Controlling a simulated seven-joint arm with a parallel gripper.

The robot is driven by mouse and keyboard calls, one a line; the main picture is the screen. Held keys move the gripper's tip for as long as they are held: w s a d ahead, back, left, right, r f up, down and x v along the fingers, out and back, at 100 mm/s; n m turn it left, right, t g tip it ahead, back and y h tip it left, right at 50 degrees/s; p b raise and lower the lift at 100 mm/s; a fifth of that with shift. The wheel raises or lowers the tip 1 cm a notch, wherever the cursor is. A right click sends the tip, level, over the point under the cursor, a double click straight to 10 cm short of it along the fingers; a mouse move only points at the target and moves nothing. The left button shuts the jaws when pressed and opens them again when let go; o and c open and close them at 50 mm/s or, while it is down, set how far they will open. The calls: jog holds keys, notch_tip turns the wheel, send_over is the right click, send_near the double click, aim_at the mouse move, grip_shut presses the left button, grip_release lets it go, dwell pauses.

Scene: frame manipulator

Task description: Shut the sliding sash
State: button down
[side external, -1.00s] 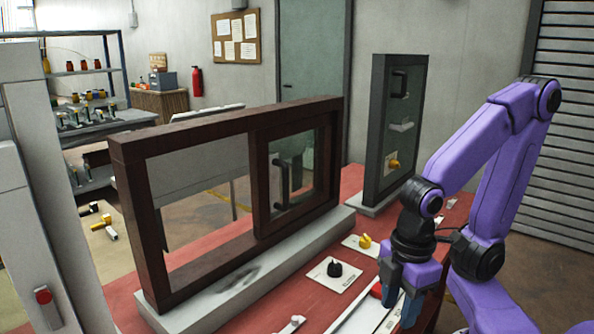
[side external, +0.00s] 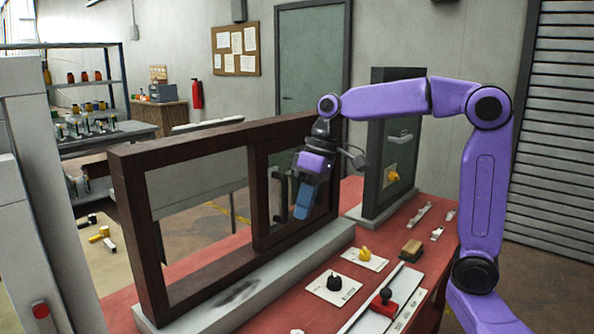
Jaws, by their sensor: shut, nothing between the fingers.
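The sliding sash (side external: 262,215) is a dark brown framed pane in the right half of a brown window frame (side external: 128,215). The left half of the frame is an open gap. A black upright handle (side external: 281,196) is on the sash's face. My gripper (side external: 303,213) is shut and empty, its blue fingers pointing down in front of the sash, just right of the handle. Whether the fingers touch the handle or the pane I cannot tell. My gripper and wrist hide the right part of the sash.
The frame stands on a pale sill (side external: 245,278) on a red bench. In front are a black knob plate (side external: 334,284), a yellow knob plate (side external: 365,254), a red-based lever (side external: 384,303) and a brown block (side external: 411,249). A dark-framed panel (side external: 375,190) stands behind at right.

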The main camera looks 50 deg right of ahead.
jog(key=w+d+r+m+t, duration=0.1)
jog(key=w+d+r+m, duration=0.15)
jog(key=d, duration=0.45)
jog(key=w+d+r+m+t, duration=0.15)
jog(key=w+d+r, duration=0.25)
jog(key=d, duration=0.4)
jog(key=w+d+r+m+t, duration=0.1)
jog(key=w+d+r+t, duration=0.15)
jog(key=d, duration=0.45)
jog(key=w+a+f+g, duration=0.1)
jog(key=w+a+f, duration=0.4)
jog(key=a+f, duration=0.2)
jog(key=shift+w+f+y, duration=0.2)
jog(key=shift+f+y, duration=0.2)
jog(key=shift+f, duration=0.45)
jog(key=shift+a, duration=0.1)
jog(key=a, duration=2.9)
jog(key=shift+r, duration=0.1)
